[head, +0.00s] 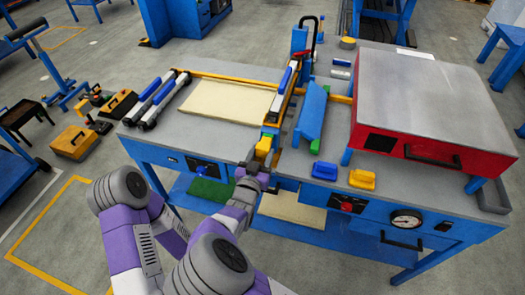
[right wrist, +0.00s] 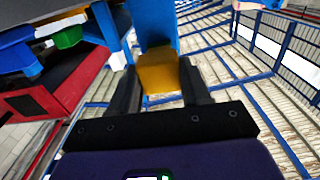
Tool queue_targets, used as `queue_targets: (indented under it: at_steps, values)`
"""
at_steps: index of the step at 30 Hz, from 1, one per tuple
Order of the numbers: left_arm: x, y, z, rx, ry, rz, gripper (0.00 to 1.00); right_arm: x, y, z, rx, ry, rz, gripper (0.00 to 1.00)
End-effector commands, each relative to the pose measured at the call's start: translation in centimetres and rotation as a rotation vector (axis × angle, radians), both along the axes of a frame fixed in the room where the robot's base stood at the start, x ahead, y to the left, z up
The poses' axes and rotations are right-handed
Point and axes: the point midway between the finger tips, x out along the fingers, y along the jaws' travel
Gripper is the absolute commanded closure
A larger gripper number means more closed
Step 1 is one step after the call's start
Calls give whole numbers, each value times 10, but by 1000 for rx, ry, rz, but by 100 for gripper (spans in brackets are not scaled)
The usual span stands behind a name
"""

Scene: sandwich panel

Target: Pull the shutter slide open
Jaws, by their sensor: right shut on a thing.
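The shutter slide appears to be the long narrow track (head: 283,97) running from the bench's front edge towards the back, with a yellow handle block (head: 264,144) at its near end. My right gripper (head: 257,164) is at the front edge of the bench, shut on that yellow block. In the right wrist view the yellow block (right wrist: 158,74) sits between the two dark fingers (right wrist: 160,90), joined to a blue part (right wrist: 155,28) behind it. How far the slide stands open I cannot tell. My left gripper is not in view.
A red-and-grey press box (head: 430,105) fills the right side. A yellow block (head: 362,179) and a blue block (head: 325,171) lie at the front.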

Motion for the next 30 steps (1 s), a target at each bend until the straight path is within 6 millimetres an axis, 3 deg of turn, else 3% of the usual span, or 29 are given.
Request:
queue_targets:
  at_steps: [30]
  values:
    - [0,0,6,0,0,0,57,-30,11,-1,2,3,2,70]
